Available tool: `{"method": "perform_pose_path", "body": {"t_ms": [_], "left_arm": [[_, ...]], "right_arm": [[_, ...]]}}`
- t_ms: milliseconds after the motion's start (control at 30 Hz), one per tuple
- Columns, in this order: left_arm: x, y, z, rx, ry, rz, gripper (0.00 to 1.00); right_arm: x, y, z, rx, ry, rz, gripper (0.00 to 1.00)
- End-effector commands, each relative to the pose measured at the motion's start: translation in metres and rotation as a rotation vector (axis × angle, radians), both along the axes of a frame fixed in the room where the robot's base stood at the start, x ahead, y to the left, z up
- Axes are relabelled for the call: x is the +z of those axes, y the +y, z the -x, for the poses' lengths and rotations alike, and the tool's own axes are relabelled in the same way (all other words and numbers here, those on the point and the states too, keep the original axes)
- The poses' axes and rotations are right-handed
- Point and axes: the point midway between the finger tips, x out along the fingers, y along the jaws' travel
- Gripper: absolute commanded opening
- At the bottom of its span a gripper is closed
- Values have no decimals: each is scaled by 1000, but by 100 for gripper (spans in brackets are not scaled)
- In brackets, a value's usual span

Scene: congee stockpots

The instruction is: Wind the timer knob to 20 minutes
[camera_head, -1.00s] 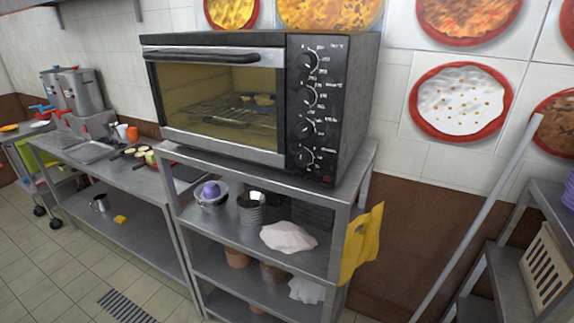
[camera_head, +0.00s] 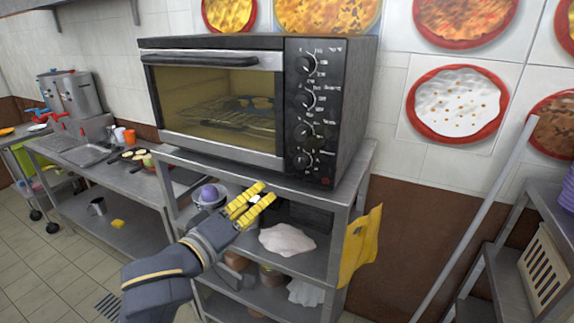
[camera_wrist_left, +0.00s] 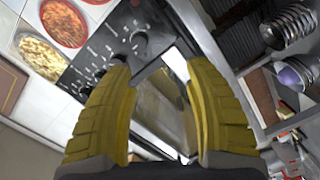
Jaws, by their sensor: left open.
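The toaster oven (camera_head: 215,95) stands on the steel shelf unit. Its black control panel at the right carries several knobs in a column, among them the top knob (camera_head: 305,64) and the bottom knob (camera_head: 302,160); the labels are too small to show which is the timer. My left gripper (camera_head: 267,195) has yellow fingers, is open and empty, and is in front of the shelf, below and left of the panel, apart from the knobs. In the left wrist view a dark knob (camera_wrist_left: 139,41) shows beyond the spread fingers. My right gripper is not in view.
The shelf unit's top edge (camera_head: 240,178) runs under the oven, above my left gripper. The shelf below holds a white cloth (camera_head: 287,240) and a bowl (camera_head: 209,195). A yellow bag (camera_head: 361,245) hangs at the right side. The space before the panel is clear.

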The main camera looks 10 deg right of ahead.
Motion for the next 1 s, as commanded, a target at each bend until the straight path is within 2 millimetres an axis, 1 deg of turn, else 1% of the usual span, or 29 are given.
{"method": "perform_pose_path", "body": {"t_ms": [33,133,233,333,467,1000], "left_arm": [[12,-1,11,-14,-16,12,53],[24,-1,24,-32,-27,27,53],[29,-3,29,-39,-31,34,53],[30,-8,25,-41,-30,36,53],[30,-20,14,-42,-30,36,53],[30,-89,-55,-41,-31,34,53]], "right_arm": [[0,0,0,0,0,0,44],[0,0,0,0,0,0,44],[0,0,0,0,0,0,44],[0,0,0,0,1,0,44],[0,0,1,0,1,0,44],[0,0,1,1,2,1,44]]}}
